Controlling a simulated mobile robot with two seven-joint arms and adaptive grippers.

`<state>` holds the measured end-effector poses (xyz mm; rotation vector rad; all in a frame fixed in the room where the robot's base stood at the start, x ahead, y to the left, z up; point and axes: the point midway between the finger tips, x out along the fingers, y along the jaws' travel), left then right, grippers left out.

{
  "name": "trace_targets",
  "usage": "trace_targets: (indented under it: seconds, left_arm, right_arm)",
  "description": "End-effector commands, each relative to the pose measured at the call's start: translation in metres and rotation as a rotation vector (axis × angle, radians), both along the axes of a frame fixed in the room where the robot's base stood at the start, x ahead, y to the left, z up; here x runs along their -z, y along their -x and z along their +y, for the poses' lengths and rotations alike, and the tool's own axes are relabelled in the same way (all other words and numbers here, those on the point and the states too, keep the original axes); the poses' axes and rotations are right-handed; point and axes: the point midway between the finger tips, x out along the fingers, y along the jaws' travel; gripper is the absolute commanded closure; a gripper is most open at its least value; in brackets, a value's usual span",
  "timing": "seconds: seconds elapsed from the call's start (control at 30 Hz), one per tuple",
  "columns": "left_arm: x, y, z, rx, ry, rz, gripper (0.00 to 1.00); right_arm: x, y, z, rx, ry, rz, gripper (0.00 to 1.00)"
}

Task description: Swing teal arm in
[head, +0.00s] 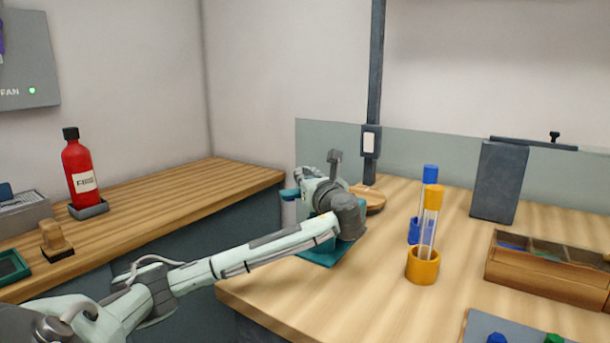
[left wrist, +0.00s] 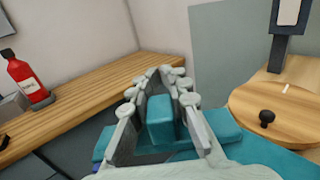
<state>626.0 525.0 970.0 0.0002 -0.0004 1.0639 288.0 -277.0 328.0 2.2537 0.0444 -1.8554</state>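The teal arm (left wrist: 217,123) shows in the left wrist view as a flat teal bar with an upright block-like handle (left wrist: 160,121). In the head view part of its end (head: 290,193) shows beside my gripper, and more teal (head: 322,252) shows on the table below my wrist. My left gripper (head: 325,178) is over it at the table's left end. In the left wrist view its fingers (left wrist: 164,78) stand on both sides of the handle. I cannot tell whether they press on it. My right gripper is not in view.
A round wooden plate with a black knob (left wrist: 267,117) lies by a dark post (head: 372,110). A red bottle (head: 80,172) is on the left counter. A gap separates counter and table.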

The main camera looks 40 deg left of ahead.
Motion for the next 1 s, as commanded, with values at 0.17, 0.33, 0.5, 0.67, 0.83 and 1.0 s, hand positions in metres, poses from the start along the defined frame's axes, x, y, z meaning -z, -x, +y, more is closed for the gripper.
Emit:
trace_targets:
  seconds: [0.17, 0.33, 0.5, 0.67, 0.83, 1.0]
  left_arm:
    - [0.000, 0.000, 0.000, 0.000, 0.000, 0.000, 0.60]
    - [0.000, 0.000, 0.000, 0.000, 0.000, 0.000, 0.60]
    - [0.000, 0.001, -0.002, 0.001, 0.000, 0.000, 0.60]
    - [0.001, 0.009, -0.020, 0.005, 0.001, 0.000, 0.60]
    - [0.001, 0.027, -0.052, 0.006, 0.003, -0.001, 0.60]
    - [0.000, 0.044, -0.081, 0.004, 0.003, -0.001, 0.60]
  right_arm:
    - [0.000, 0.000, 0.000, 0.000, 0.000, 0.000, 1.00]
    - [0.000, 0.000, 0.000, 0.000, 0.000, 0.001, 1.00]
    - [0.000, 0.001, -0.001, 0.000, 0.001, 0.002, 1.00]
    - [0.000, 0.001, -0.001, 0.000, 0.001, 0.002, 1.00]
    - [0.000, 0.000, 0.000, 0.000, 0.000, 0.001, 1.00]
    - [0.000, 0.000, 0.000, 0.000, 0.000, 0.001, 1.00]
